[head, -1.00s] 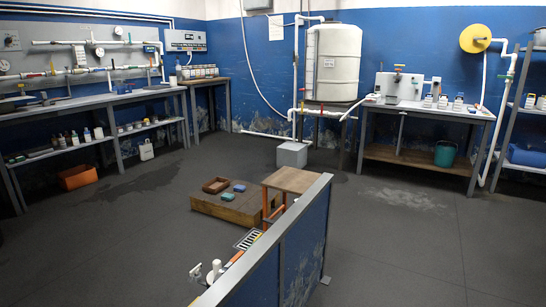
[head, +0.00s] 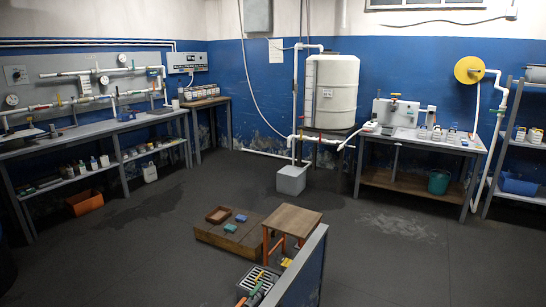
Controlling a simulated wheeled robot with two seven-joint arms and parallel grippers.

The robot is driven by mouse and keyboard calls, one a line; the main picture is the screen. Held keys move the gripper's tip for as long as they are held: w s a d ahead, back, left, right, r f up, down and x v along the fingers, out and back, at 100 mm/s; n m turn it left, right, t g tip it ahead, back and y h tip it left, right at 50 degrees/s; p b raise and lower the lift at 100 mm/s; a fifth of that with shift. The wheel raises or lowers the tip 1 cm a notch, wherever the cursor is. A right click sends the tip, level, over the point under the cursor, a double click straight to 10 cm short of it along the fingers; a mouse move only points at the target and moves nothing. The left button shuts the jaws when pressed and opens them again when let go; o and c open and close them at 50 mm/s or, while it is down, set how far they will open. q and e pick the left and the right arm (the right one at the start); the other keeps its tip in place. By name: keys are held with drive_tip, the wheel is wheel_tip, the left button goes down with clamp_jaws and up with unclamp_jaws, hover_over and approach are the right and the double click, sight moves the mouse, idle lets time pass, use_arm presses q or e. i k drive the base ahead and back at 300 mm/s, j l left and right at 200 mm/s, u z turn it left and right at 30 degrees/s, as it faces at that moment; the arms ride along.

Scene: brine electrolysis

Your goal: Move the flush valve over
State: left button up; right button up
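I cannot tell for sure which part is the flush valve. White pipework (head: 95,98) with several small coloured valve handles and round gauges runs along the left wall panel. More white pipe with a red fitting (head: 318,139) runs below the white tank (head: 331,92) at the back wall. Another white pipe (head: 499,122) with a fitting comes down from the yellow disc (head: 468,70) at the right. All are far off and small, so handle positions cannot be read. Neither of my grippers shows in the head view.
A low partition (head: 301,271) stands close in front, with a floor grate (head: 258,279) beside it. A wooden stool (head: 291,221) and a low wooden platform (head: 230,238) stand mid-floor. Benches line the left (head: 88,131) and back right (head: 421,140). A grey bin (head: 292,179) stands below the tank. Floor at right is clear.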

sight(279, 274)
drive_tip(key=i+l+z, duration=0.45)
drive_tip(key=i+l, duration=0.2)
drive_tip(key=i+l+z, duration=0.15)
drive_tip(key=i+l, duration=0.15)
drive_tip(key=i, duration=0.3)
drive_tip(key=i+l+z, duration=0.15)
drive_tip(key=i, duration=0.4)
drive_tip(key=i+l+z, duration=0.15)
drive_tip(key=i, duration=0.45)
drive_tip(key=i+u, duration=0.45)
drive_tip(key=i+l+u, duration=0.2)
drive_tip(key=u, duration=0.3)
drive_tip(key=i+l+u, duration=0.25)
drive_tip(key=u, duration=0.2)
drive_tip(key=i+l, duration=0.05)
